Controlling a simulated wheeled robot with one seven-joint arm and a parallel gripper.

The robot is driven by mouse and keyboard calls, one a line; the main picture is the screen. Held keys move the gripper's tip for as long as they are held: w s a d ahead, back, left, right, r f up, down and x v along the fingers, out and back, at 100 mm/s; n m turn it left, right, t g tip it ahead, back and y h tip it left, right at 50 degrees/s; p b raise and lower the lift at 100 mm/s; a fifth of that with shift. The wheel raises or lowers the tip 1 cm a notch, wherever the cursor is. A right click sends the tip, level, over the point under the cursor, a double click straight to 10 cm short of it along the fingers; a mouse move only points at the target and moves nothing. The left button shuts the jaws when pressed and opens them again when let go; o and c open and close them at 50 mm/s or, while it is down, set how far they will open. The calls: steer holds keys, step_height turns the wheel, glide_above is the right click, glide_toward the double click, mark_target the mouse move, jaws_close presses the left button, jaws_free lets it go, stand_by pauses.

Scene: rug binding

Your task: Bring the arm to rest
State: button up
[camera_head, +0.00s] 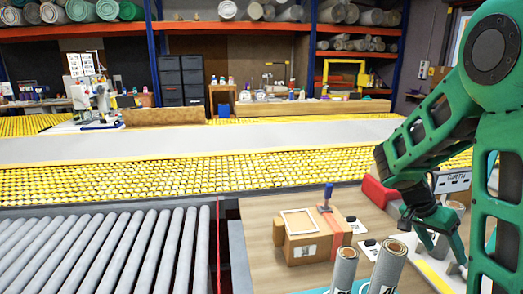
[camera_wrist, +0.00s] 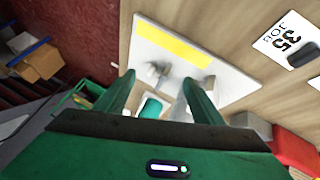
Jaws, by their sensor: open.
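My green arm comes in from the right side of the head view and bends down to the worktable (camera_head: 258,208). My gripper (camera_head: 442,256) points down over the right part of this table, with its fingers apart. In the wrist view the two green fingers of my gripper (camera_wrist: 160,85) are spread, over a white board with a yellow stripe (camera_wrist: 185,45). A teal item (camera_wrist: 151,108) and blurred grey shapes show between and beside the fingers. Nothing is clearly gripped. A grey roll (camera_head: 441,243) stands close by the fingers; I cannot tell whether they touch it.
Two grey rolls (camera_head: 386,266) (camera_head: 344,268) stand at the front of the table. A red block (camera_head: 380,193) lies behind my gripper. A roller conveyor (camera_head: 95,250) fills the left.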

steer(key=s+a+r+n+y, duration=0.2)
steer(key=s+a, duration=0.4)
steer(key=s, duration=0.3)
steer(key=s+a+r+n+t+y, duration=0.1)
steer(key=s+a+n+y, duration=0.4)
steer(key=s, duration=0.5)
steer(key=shift+s+a+r+n+t, duration=0.15)
steer(key=shift+a+r+n+t, duration=0.2)
steer(key=shift+a+r, duration=0.25)
steer(key=shift+w+f, duration=0.25)
steer(key=shift+w, duration=0.45)
